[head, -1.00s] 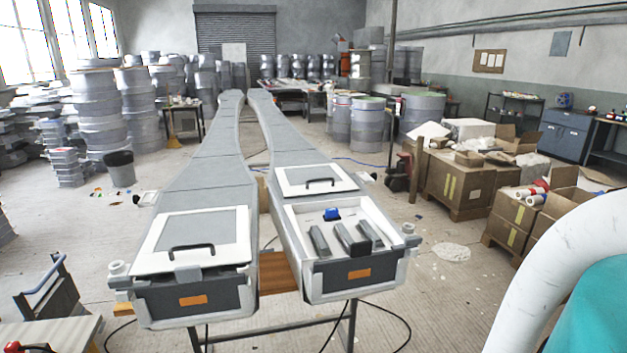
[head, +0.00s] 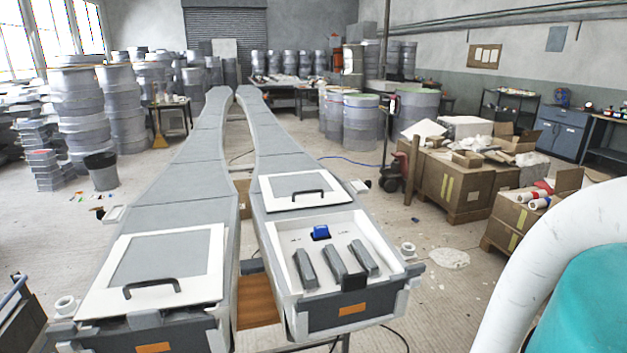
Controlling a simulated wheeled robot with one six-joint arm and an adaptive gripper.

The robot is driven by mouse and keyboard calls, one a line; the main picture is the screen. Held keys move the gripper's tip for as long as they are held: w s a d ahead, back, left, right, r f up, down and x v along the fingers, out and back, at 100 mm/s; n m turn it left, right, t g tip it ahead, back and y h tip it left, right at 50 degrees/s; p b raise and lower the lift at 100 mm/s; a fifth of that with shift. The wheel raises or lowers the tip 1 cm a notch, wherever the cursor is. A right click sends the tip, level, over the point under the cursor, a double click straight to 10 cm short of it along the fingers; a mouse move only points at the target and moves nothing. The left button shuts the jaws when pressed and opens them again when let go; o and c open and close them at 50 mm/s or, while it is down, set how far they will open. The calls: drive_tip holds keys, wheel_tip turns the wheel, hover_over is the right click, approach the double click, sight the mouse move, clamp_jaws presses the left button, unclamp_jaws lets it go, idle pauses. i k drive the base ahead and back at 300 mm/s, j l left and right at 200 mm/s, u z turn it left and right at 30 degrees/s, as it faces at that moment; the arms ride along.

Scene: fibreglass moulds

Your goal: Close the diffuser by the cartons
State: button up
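Two long grey moulds lie side by side ahead of me. The right one, the diffuser by the cartons (head: 345,313), has its near compartment uncovered. Its white lid (head: 296,187) with a black handle (head: 308,197) lies behind the opening. Inside the white-walled compartment I see several dark grey bars and a blue piece (head: 320,232). The left diffuser (head: 150,218) has its white-framed lid (head: 157,268) over its near end, with a black handle towards me. My gripper is not in view; a white curved part with teal shows at the right edge.
Cardboard cartons (head: 456,187) stand on the floor to the right, with nearer ones (head: 515,218) holding rolls. Grey drums (head: 363,125) stand behind. A waste bin (head: 101,170) stands left. Floor between the right diffuser and cartons is mostly clear, with a pale patch (head: 449,258).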

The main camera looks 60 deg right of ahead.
sight(303, 189)
drive_tip(key=k+l, duration=0.1)
drive_tip(key=l, duration=0.55)
drive_tip(key=k+l, duration=0.1)
drive_tip(key=l, duration=1.25)
drive_tip(key=k+l, duration=0.15)
drive_tip(key=l, duration=0.5)
drive_tip(key=k+l, duration=0.9)
drive_tip(key=k, duration=0.15)
drive_tip(key=l+u, duration=0.05)
